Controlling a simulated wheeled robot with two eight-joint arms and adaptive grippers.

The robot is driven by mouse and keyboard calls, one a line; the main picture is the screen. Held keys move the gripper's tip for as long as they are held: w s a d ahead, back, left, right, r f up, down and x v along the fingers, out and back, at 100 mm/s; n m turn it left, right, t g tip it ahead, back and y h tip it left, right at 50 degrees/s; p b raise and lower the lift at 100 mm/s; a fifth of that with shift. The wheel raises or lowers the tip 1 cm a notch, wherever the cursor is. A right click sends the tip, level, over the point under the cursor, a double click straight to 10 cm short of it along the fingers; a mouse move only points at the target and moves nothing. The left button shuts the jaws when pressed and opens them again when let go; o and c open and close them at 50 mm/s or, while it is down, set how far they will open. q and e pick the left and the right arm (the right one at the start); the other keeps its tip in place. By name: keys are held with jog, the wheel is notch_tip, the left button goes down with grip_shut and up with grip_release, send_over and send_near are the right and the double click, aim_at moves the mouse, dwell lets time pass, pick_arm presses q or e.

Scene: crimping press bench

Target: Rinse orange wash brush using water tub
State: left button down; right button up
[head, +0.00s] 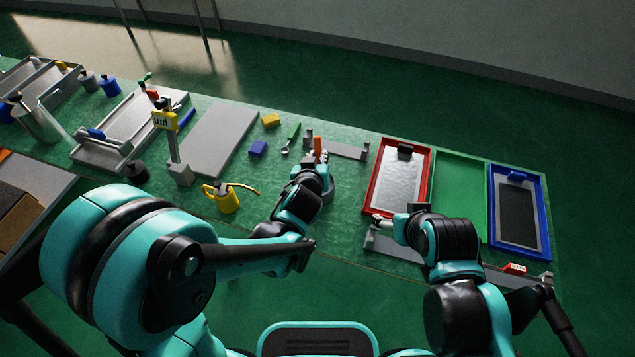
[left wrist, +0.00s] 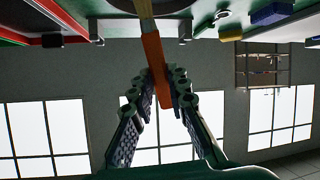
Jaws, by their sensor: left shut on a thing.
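The orange wash brush shows as an orange handle (head: 318,144) standing up at my left gripper (head: 318,164). In the left wrist view the orange handle (left wrist: 155,58) lies between the two fingers of the left gripper (left wrist: 163,95), which is shut on it. A tan part of it runs past the top edge; its bristles are not visible. My right gripper (head: 382,219) is near the lower left corner of the red tray; whether it is open or shut is unclear. I cannot tell for sure which container is the water tub.
A low grey rack (head: 347,151) stands beside the left gripper. Right of it are a red-rimmed tray (head: 377,170) with a pale glossy inside, a green tray (head: 459,188) and a blue tray (head: 544,215).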

aim_at(319, 140)
pick_arm(q)
jog(key=shift+r+p, duration=1.8)
jog(key=shift+r, duration=0.7)
